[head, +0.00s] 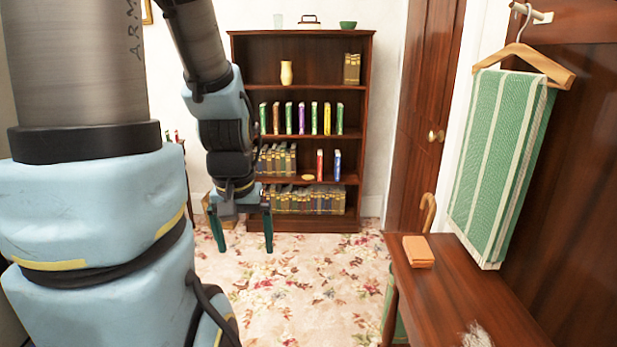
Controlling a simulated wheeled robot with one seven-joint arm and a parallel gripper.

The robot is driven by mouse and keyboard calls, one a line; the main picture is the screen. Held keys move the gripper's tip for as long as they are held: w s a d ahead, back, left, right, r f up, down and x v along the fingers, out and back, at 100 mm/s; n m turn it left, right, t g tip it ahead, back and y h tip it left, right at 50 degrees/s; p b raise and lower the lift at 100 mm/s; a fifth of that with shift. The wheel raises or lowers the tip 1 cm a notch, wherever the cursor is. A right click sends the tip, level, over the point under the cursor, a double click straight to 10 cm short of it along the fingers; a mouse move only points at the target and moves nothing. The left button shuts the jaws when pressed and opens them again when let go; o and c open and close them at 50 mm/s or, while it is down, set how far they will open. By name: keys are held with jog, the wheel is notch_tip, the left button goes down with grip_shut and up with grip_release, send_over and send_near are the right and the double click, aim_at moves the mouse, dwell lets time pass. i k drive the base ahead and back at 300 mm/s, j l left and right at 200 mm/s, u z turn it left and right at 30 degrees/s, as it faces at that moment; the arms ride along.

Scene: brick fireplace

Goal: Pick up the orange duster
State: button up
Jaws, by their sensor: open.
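The orange duster (418,251) looks like a small folded cloth. It lies flat on the far left part of the dark wooden table (460,290) at the lower right of the head view. My gripper (243,243) hangs pointing down in the middle left of the view, well to the left of the table. Its two dark green fingers are wide apart with nothing between them. It is apart from the duster.
A green striped towel (500,155) hangs above the table. A cane handle (428,212) rises behind the duster. A whitish patch (477,336) lies on the table's near part. A bookcase (304,75) stands behind. The flowered carpet (310,290) between is clear.

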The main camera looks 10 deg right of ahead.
aim_at(419, 253)
jog(key=z, duration=1.6)
